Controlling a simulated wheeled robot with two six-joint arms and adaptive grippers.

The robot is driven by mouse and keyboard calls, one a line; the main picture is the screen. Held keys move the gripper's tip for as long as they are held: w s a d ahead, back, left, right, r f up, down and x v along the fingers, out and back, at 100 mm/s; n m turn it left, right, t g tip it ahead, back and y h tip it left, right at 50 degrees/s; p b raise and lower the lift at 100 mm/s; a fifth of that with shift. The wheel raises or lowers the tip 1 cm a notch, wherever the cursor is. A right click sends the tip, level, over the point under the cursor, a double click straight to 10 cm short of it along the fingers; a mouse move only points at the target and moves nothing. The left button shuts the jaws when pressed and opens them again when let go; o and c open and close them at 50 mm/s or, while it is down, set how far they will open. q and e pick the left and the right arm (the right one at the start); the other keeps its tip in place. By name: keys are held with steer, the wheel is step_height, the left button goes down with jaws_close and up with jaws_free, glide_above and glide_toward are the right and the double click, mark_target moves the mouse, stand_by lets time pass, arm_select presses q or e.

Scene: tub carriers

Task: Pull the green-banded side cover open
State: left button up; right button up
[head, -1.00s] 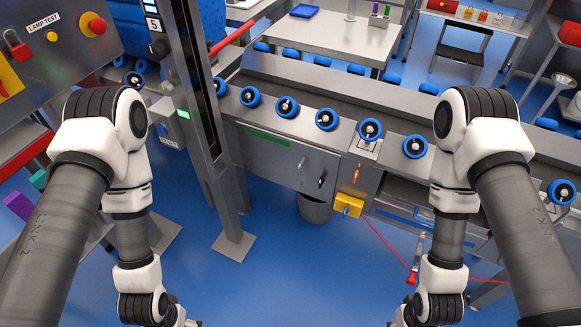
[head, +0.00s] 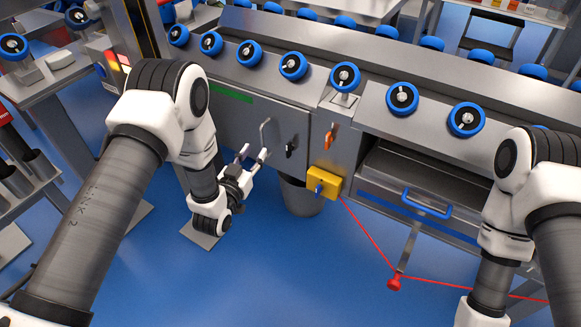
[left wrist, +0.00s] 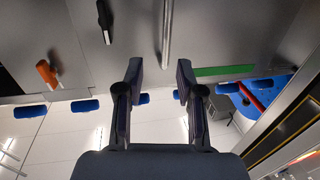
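The side cover (head: 225,122) is a grey panel on the front of the conveyor bench and looks shut. Its green band (head: 231,92) runs along the top left and shows in the left wrist view (left wrist: 222,70). A thin upright metal handle (head: 264,133) stands out from the cover; a black latch (head: 291,147) is right of it. My left gripper (head: 254,152) is open and empty, close to the handle. In the left wrist view the handle (left wrist: 167,35) lies ahead, lined up between the open fingers (left wrist: 160,70). My right gripper is out of view below.
An orange lever (head: 329,138) and a yellow box (head: 324,182) are right of the cover. A grey bin (head: 302,198) stands below. A drawer with a blue handle (head: 427,204) and a red cord (head: 370,235) are further right.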

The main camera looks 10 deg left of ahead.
mark_target(261, 141)
arm_select(q)
steer(key=w, duration=0.2)
steer(key=w+f+b, duration=0.1)
steer(key=w, duration=0.4)
steer(key=shift+w+d+f+b, duration=0.2)
steer(key=shift+w+b, duration=0.1)
steer(key=shift+b, duration=0.1)
jaws_close()
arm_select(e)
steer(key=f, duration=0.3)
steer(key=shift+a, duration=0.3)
